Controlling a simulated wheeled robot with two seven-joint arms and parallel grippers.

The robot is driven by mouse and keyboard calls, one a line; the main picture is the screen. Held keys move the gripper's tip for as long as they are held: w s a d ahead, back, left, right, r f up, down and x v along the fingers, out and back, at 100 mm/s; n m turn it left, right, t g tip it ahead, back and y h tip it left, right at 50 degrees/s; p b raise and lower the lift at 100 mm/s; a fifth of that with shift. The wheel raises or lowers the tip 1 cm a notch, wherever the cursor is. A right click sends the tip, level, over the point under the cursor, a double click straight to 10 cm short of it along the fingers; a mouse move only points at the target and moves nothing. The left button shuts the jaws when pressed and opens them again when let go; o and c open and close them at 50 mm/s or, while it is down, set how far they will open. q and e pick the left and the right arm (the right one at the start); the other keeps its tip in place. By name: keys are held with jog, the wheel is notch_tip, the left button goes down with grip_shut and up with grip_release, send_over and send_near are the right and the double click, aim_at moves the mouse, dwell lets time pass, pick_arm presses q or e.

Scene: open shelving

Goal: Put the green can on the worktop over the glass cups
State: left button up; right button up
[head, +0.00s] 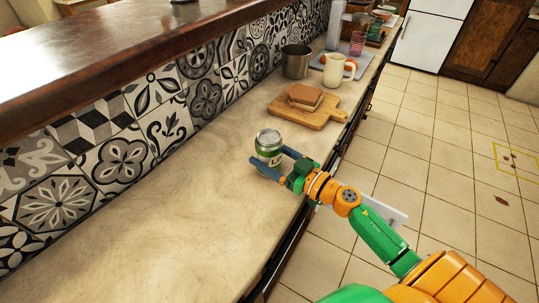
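The green can (268,146), with a silver top and a pale label, stands upright on the stone worktop (185,215). My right gripper (266,155) is low at the can, with one finger across its near left side and the other at its right side. The can is between the fingers; I cannot tell whether both press on it. A pinkish glass cup (357,43) stands far along the worktop, with other small cups or bowls (381,14) behind it, too small to tell apart. My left gripper is not in view.
A wooden board (318,117) with bread (305,97) lies beyond the can. Past it stand a metal pot (296,61), a cream mug (339,70) and a grey bottle (335,25). A tiled wall bounds the left; the near worktop is clear.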

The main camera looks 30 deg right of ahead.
jog(key=shift+o, duration=1.1)
jog(key=shift+r, duration=0.25)
jog(key=v, duration=0.5)
jog(key=b+v, duration=0.1)
jog(key=v, duration=0.5)
jog(key=shift+s+f, duration=0.1)
jog(key=shift+f, duration=0.1)
jog(key=shift+s+d+r, duration=0.1)
jog(key=shift+s+d, duration=0.1)
jog(key=shift+s, duration=0.25)
